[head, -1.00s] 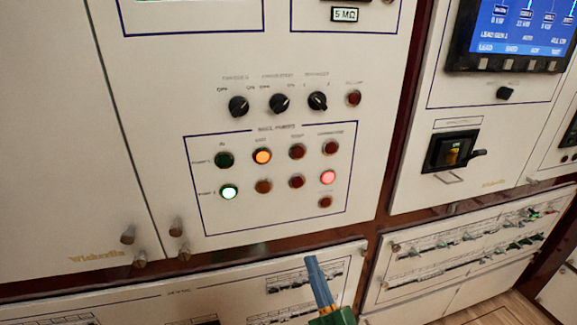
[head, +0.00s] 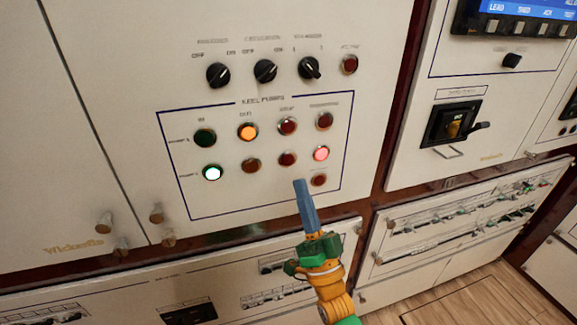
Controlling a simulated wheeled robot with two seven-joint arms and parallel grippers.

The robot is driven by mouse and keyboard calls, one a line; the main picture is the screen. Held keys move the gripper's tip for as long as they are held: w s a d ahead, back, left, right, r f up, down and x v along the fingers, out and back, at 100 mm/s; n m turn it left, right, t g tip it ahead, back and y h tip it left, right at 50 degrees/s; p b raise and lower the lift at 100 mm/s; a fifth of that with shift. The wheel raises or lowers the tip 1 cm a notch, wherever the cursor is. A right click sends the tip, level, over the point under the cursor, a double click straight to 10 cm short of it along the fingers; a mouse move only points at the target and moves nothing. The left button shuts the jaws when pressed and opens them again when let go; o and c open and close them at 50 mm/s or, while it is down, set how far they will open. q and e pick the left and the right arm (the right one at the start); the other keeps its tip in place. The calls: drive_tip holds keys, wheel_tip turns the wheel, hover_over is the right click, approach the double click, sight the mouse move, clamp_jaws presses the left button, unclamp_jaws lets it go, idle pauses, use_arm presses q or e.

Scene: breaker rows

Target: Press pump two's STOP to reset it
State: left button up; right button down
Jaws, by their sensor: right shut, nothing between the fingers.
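The pump panel (head: 180,212) is a blue-outlined box on a white cabinet face, with two rows of round buttons and lamps. Pump two's STOP (head: 287,159) is the dark red button third in the lower row. In that row a green-white lamp (head: 212,173) glows at the left, a dark orange one (head: 251,165) is unlit, and a red lamp (head: 321,154) glows at the right. My right gripper (head: 301,184) is shut and empty, its blue fingers pointing up, with the tips just below STOP in the picture. I see no contact. My left gripper is out of view.
In the upper row, an orange lamp (head: 247,132) glows beside a dark red STOP (head: 287,126). A small red button (head: 318,180) sits right of my fingertips. Black rotary knobs (head: 265,70) are above. Cabinet knobs (head: 157,213) stick out at lower left.

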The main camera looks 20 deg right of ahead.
sight(292, 175)
drive_tip(key=w+b, duration=0.3)
drive_tip(key=w, duration=0.2)
drive_tip(key=shift+w+a, duration=0.1)
idle(1.9)
drive_tip(key=shift+w+b, duration=0.45)
